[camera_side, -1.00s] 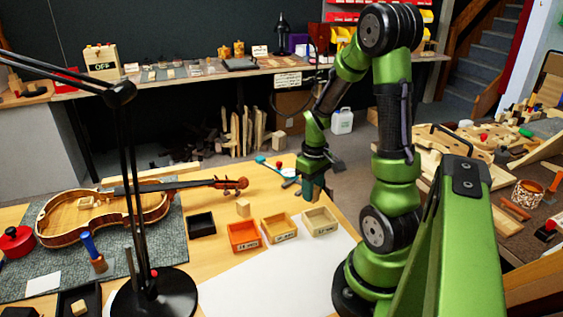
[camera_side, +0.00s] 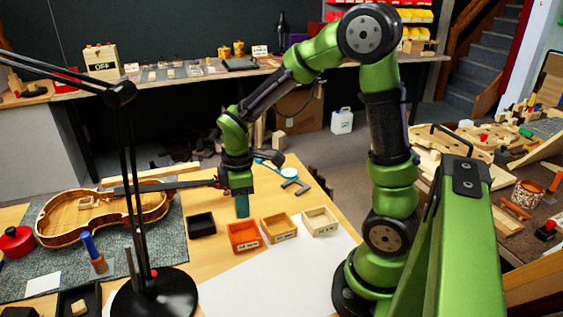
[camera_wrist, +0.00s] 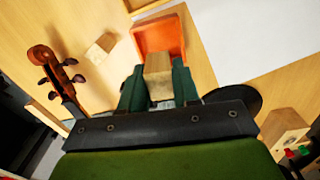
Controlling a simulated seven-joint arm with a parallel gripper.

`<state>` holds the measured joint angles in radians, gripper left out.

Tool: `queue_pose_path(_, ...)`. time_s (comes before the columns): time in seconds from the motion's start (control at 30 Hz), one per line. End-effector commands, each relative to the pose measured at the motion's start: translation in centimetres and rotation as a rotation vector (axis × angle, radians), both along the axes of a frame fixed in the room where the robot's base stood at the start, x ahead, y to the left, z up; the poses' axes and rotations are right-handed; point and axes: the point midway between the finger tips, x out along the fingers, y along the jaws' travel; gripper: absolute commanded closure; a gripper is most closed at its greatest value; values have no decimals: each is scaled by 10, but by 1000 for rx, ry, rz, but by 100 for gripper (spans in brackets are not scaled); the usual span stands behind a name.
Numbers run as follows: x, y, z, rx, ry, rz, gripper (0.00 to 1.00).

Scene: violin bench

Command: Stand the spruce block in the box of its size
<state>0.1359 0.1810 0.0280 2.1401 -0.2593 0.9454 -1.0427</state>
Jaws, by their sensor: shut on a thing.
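My gripper (camera_side: 242,216) points down behind and above the orange box (camera_side: 247,247). In the wrist view my gripper (camera_wrist: 159,84) is shut on a pale spruce block (camera_wrist: 158,66), which overlaps the near edge of the orange box (camera_wrist: 166,27). In the side view the fingers hide the block. A black box (camera_side: 201,234) stands left of the orange one. A tan box (camera_side: 283,236) and a pale box (camera_side: 323,231) stand to its right. Labels show on the fronts but are too small to read surely. The boxes look empty.
A second pale block (camera_wrist: 101,46) lies on the table between the violin scroll (camera_wrist: 40,57) and the orange box. The violin (camera_side: 110,212) lies on a grey mat at left. A hammer (camera_side: 270,157) lies behind. White paper (camera_side: 275,280) covers clear table in front.

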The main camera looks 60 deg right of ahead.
Motion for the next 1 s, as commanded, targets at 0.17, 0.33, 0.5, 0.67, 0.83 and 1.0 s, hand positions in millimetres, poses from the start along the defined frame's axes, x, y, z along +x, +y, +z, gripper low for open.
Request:
queue_pose_path(0.17,2,0,-2,3,12,74,97)
queue_pose_path(0.33,1,0,-28,3,15,85,97)
queue_pose_path(0.5,1,0,-46,3,15,83,97)
queue_pose_path(0.67,1,0,-70,3,15,82,97)
queue_pose_path(0.83,1,-1,-77,2,11,81,97)
queue_pose_path(1.0,1,-1,-76,2,11,81,97)
